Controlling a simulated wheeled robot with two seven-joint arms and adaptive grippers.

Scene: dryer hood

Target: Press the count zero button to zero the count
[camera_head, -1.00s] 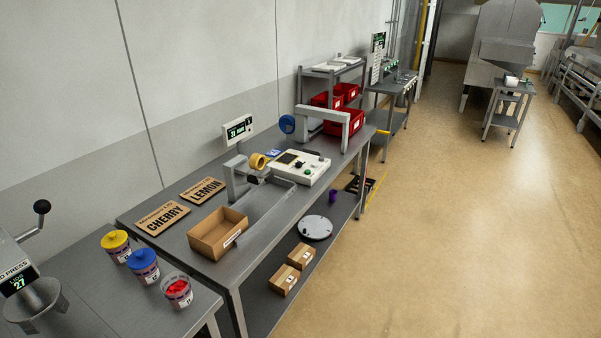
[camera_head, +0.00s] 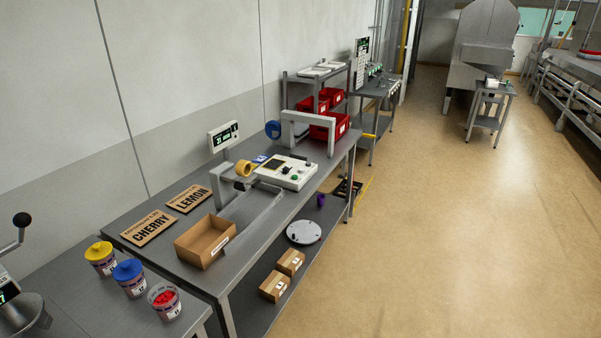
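A white control panel (camera_head: 288,172) lies on the long steel table, with a dark square area, a green button (camera_head: 295,178) and dark knobs or buttons on its top. Their labels are too small to read, so I cannot tell which one is the count zero button. A small display (camera_head: 223,136) with green digits stands on a post behind the table's middle; its digits are not clearly legible. Neither of my grippers is in view.
The steel table (camera_head: 262,232) also holds an open cardboard box (camera_head: 203,241), CHERRY (camera_head: 148,228) and LEMON (camera_head: 188,198) boards, a tape roll (camera_head: 244,168) and a grey arch (camera_head: 307,117). Tubs (camera_head: 131,278) stand at lower left. The floor (camera_head: 420,240) to the right is clear.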

